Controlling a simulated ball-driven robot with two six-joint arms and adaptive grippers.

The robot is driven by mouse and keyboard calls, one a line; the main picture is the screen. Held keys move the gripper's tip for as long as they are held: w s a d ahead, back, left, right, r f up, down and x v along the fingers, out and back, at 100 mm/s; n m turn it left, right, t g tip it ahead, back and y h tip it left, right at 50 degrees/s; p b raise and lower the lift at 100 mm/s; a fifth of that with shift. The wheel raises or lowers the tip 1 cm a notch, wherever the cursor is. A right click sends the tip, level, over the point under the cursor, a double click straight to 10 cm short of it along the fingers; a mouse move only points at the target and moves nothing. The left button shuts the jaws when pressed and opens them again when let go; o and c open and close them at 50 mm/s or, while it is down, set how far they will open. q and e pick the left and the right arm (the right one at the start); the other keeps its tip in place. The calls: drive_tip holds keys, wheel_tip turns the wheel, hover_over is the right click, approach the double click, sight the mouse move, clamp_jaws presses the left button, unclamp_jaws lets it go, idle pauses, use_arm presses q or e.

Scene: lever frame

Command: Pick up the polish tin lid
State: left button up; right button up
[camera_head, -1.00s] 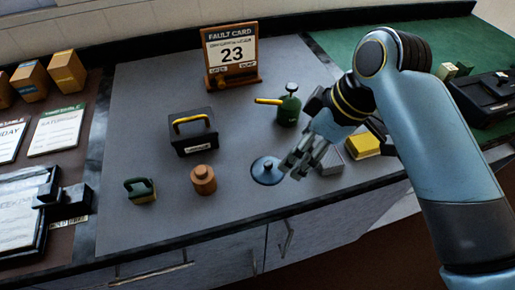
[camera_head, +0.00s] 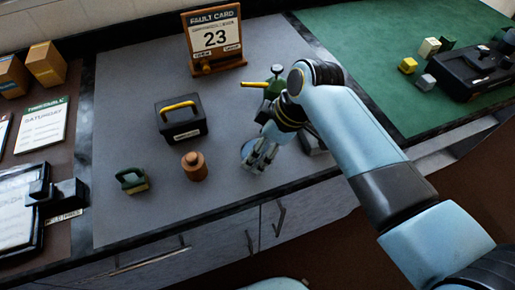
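The round blue lid (camera_head: 246,149) lies on the grey worktop near its front edge, mostly hidden behind my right gripper's fingers. My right gripper (camera_head: 256,165) points down over the lid, with its fingertips at or just in front of it. I cannot tell whether they touch it or how far apart they are. My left gripper is not in view.
A black box (camera_head: 181,121) and an orange-framed fault card (camera_head: 215,40) are behind.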

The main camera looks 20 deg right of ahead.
drive_tip(key=shift+c, duration=0.4)
drive_tip(key=shift+s, duration=0.1)
clamp_jaws()
drive_tip(key=shift+f, duration=0.1)
